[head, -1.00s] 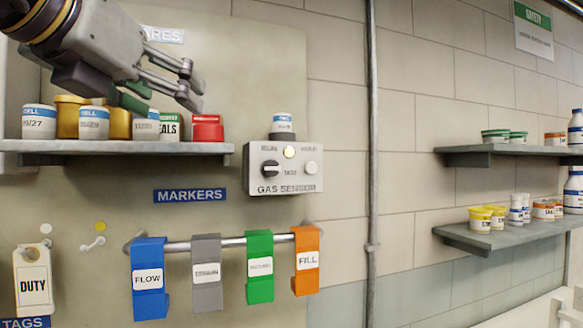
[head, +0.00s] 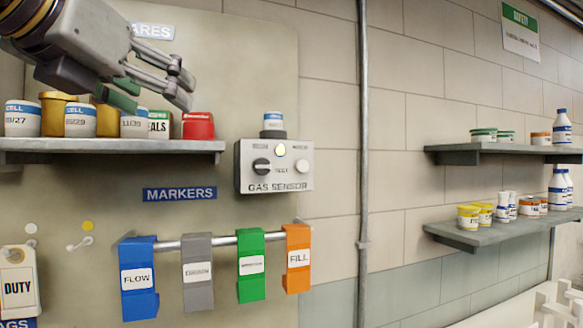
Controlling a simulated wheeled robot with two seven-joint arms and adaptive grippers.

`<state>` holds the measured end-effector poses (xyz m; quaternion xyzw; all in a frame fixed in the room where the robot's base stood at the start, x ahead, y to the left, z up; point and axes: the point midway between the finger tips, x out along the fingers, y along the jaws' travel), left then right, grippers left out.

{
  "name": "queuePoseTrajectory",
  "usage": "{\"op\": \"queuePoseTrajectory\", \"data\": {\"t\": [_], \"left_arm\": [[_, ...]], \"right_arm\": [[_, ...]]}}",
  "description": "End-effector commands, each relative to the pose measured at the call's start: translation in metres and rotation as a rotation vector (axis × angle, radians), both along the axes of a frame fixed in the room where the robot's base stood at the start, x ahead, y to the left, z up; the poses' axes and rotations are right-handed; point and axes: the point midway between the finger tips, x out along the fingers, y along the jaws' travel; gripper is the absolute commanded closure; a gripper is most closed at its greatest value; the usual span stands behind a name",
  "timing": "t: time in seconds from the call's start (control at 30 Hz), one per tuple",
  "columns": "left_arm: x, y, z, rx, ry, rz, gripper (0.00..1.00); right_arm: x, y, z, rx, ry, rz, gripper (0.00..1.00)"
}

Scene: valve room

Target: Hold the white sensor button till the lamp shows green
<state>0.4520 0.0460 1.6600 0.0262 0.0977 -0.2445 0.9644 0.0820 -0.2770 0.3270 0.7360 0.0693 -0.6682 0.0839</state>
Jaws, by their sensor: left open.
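The gas sensor box (head: 274,177) is a pale grey unit on the wall panel, right of the shelf. On its face are a dark knob (head: 262,166), a white round button (head: 302,166) at the right and a small lamp (head: 281,150) at the top. The lamp looks pale yellow, not green. A white and blue capped cell (head: 273,121) stands on top of the box. My left gripper (head: 182,88) is at the upper left, above the shelf, open and empty. It is left of and higher than the box and touches nothing I can see. My right gripper is not in view.
A shelf (head: 120,146) with several jars and a red pot (head: 198,126) lies below my left gripper. Coloured markers hang on a rail (head: 170,245) under the box. A vertical pipe (head: 362,170) runs right of it. Two stocked shelves (head: 480,235) are at the right.

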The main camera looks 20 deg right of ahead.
Motion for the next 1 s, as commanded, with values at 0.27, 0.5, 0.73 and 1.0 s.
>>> {"op": "queuePoseTrajectory", "data": {"t": [0.27, 0.5, 0.73, 1.0], "left_arm": [[0.0, 0.0, 0.0, 0.0, 0.0, 0.0, 0.3], [0.0, 0.0, 0.0, 0.0, 0.0, 0.0, 0.3], [0.0, 0.0, 0.0, 0.0, 0.0, 0.0, 0.3], [0.0, 0.0, 0.0, 0.0, 0.0, 0.0, 0.3]], "right_arm": [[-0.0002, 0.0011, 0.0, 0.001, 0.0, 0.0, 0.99], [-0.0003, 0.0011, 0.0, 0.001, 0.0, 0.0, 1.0], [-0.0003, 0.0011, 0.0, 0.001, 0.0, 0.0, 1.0], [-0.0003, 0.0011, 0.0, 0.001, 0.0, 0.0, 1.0]]}}
